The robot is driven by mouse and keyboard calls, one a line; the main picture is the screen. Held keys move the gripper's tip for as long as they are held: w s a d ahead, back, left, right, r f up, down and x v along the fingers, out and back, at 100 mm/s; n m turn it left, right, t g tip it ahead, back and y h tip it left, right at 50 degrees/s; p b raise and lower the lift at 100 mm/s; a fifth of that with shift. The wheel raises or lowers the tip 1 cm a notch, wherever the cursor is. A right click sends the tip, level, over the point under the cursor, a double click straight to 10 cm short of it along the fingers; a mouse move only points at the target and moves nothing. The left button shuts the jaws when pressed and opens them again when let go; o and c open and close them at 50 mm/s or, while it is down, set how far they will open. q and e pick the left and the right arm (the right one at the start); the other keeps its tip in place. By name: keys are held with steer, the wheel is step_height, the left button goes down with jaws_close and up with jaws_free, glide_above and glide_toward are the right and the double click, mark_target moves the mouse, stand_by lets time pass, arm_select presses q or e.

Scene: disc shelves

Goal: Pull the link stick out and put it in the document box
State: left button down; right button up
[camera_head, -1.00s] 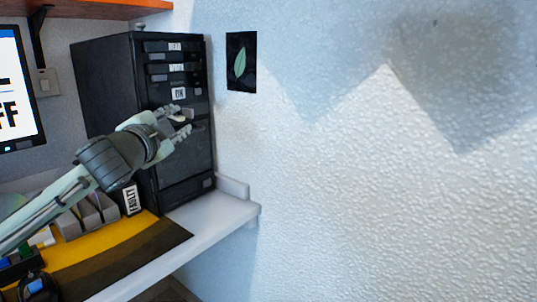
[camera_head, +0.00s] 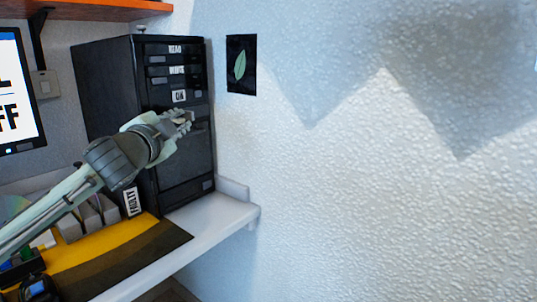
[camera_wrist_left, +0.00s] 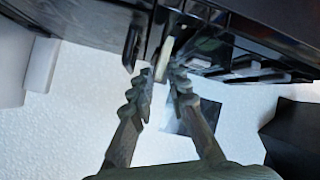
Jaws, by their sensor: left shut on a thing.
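A pale, narrow link stick (camera_wrist_left: 164,58) sits at the front of the black computer tower (camera_head: 108,92), between the fingers of my left gripper (camera_head: 187,119). The left wrist view shows the same fingers (camera_wrist_left: 160,80) on either side of it, closed on it. In the head view the fingers mostly hide the stick. I cannot tell whether it is still seated in the tower. No box that I can name for certain as the document box shows. My right gripper is not in view.
Grey holders (camera_head: 93,217) and a black item labelled FAULTY (camera_head: 132,201) stand beside the tower. A yellow and dark mat (camera_head: 135,250) covers part of the white shelf (camera_head: 212,219). A monitor (camera_head: 18,90) is at left.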

arm_select(q)
steer(key=shift+d+f, duration=0.1)
steer(key=shift+f, duration=0.2)
steer(key=s+d, duration=0.4)
steer(key=shift+d+r+p, duration=0.15)
steer(key=shift+d+p, duration=0.25)
stand_by(1.1)
